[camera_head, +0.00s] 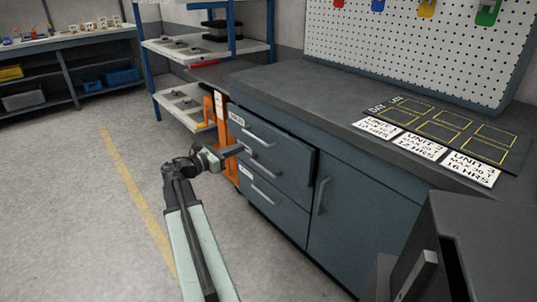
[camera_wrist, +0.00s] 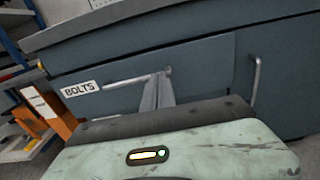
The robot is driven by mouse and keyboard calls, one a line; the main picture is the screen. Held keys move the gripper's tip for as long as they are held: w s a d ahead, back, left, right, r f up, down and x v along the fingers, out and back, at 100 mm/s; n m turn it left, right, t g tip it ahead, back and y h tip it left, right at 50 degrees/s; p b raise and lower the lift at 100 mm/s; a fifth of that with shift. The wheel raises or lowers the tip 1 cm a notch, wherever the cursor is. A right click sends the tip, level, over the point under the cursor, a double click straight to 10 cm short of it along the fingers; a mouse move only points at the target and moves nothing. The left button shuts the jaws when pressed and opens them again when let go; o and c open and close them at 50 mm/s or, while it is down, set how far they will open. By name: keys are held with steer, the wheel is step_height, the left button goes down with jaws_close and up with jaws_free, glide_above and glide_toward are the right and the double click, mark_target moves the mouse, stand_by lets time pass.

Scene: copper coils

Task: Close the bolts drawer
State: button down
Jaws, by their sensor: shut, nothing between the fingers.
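The bolts drawer (camera_head: 290,145) is the top drawer of the blue-grey cabinet, just under the worktop. Its front appears to stand slightly proud, with a dark side edge at its right end. In the wrist view its BOLTS label (camera_wrist: 80,88) is left of its bar handle (camera_wrist: 120,81). My gripper (camera_head: 242,150) is shut and empty in front of the drawers. In the wrist view my gripper (camera_wrist: 160,80) overlaps the drawer front near the handle's right end; I cannot tell whether it touches.
Lower drawers (camera_head: 272,190) and a cabinet door (camera_head: 350,215) are below and right. An orange pallet jack (camera_head: 218,120) stands beyond the cabinet's left end, near a blue shelf rack (camera_head: 185,45). A dark box-like object (camera_head: 490,235) is at lower right. Floor (camera_head: 75,200) on the left is clear.

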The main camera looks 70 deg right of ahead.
mark_target(274, 133)
steer(key=x, duration=1.4)
steer(key=shift+s+d+r, duration=0.1)
steer(key=shift+s+r, duration=0.1)
steer(key=shift+r, duration=0.05)
